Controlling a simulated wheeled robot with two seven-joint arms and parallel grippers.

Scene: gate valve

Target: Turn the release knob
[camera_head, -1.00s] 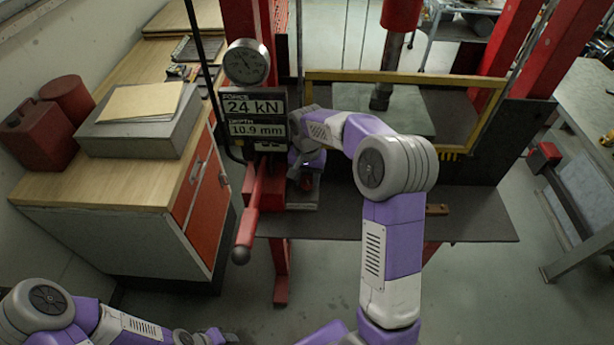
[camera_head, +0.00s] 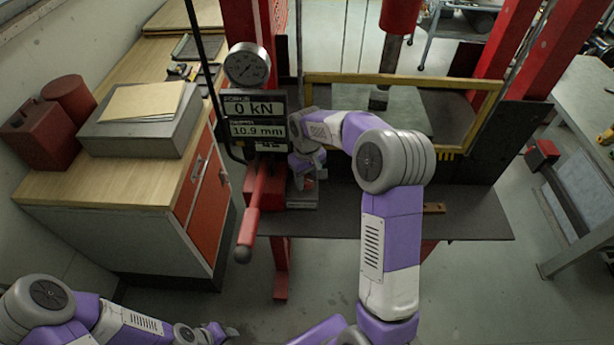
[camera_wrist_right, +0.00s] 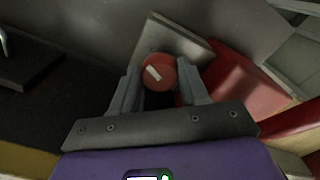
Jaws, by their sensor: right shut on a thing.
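The red release knob (camera_wrist_right: 158,72) with a white mark on its face shows in the right wrist view, between the two grey fingers of my right gripper (camera_wrist_right: 162,80). The gripper is shut on the knob. In the head view my right gripper (camera_head: 308,170) reaches down beside the display, and the wrist partly hides the knob. The display (camera_head: 254,118) reads 0 kN force and 10.9 mm depth. The round gauge (camera_head: 247,64) sits above it. My left gripper (camera_head: 222,333) is low at the bottom left, too small to read.
A red pump lever (camera_head: 250,215) with a dark end sticks out toward me, left of the knob. The press's yellow frame (camera_head: 400,78) and red posts stand behind. A wooden workbench (camera_head: 95,190) with a grey box (camera_head: 140,130) is at left. Open floor lies in front.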

